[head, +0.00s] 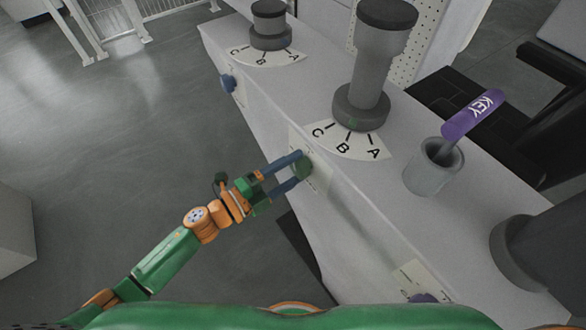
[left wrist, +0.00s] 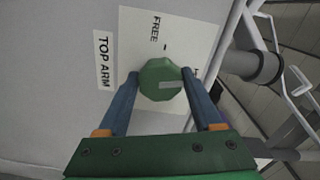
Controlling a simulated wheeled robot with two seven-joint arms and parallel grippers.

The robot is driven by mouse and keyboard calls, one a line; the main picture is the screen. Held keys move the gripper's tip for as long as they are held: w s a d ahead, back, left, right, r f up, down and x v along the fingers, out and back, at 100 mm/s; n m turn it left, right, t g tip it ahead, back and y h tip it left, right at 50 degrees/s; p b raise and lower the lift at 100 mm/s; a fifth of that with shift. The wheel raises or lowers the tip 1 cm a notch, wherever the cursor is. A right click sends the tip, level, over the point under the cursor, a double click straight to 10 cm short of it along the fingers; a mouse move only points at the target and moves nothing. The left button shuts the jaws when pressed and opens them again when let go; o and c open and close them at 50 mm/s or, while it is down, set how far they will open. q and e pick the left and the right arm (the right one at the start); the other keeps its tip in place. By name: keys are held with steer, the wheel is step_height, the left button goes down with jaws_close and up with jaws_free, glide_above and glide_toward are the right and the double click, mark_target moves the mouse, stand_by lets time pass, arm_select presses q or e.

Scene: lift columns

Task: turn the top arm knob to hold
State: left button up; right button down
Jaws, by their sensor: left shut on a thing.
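The green top arm knob (head: 304,166) sits on the side face of the pale bench. In the left wrist view the knob (left wrist: 155,75) is faceted, with a grey bar mark lying toward its right side. My left gripper (head: 297,170) has its two blue fingers on either side of the knob, shut on it. A white plate (left wrist: 140,32) behind the knob reads FREE, and a "TOP ARM" label (left wrist: 104,60) stands left of it. Another marking beside the right finger is mostly hidden. My right gripper is not in view.
A dark column (head: 370,60) rises above a C-B-A dial (head: 345,141) on the bench top. A grey cup (head: 432,170) holds a purple KEY tag (head: 474,115). A blue knob (head: 227,83) is farther along the side. Open floor lies left.

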arm_select(q)
steer(key=shift+m, duration=1.3)
steer(key=shift+m+b, duration=0.3)
steer(key=o, duration=1.3)
steer(key=shift+o, duration=0.2)
steer(key=shift+a, duration=0.1)
steer(key=v, duration=0.7)
steer(key=shift+b, duration=0.45)
